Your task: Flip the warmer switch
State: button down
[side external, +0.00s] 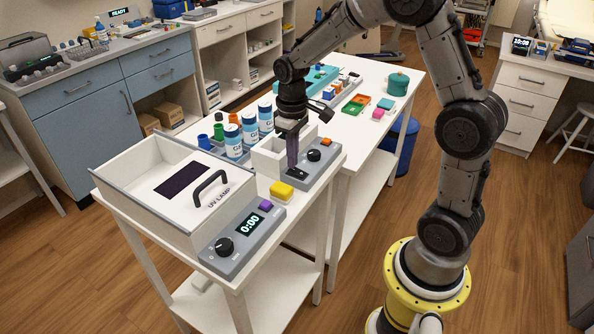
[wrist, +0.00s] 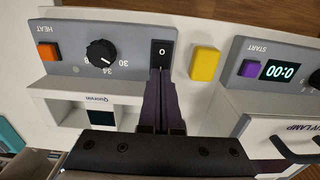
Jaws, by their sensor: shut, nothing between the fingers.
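The warmer (wrist: 115,72) has a grey front panel with a HEAT label, a black dial (wrist: 101,53), an orange button (wrist: 48,51) and a black rocker switch (wrist: 162,50) marked "O". In the side view the warmer (side external: 325,166) stands on the white table, and its switch is mostly hidden by my fingers. My gripper (wrist: 160,74) is shut and empty, fingers pointing down. In the wrist view its tips are at the switch's lower edge; I cannot tell whether they touch it. The gripper (side external: 293,167) also shows in the side view.
A yellow block (wrist: 204,64) sits close beside the switch, between the warmer and the UV lamp panel (wrist: 271,70). The UV lamp box (side external: 160,190) stands at the front left. Blue-and-white bottles (side external: 233,141) stand behind the warmer. The table's edge is near.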

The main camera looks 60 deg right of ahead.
jog(key=shift+f, duration=0.55)
dwell(0.4)
jog(key=shift+r, duration=3.55)
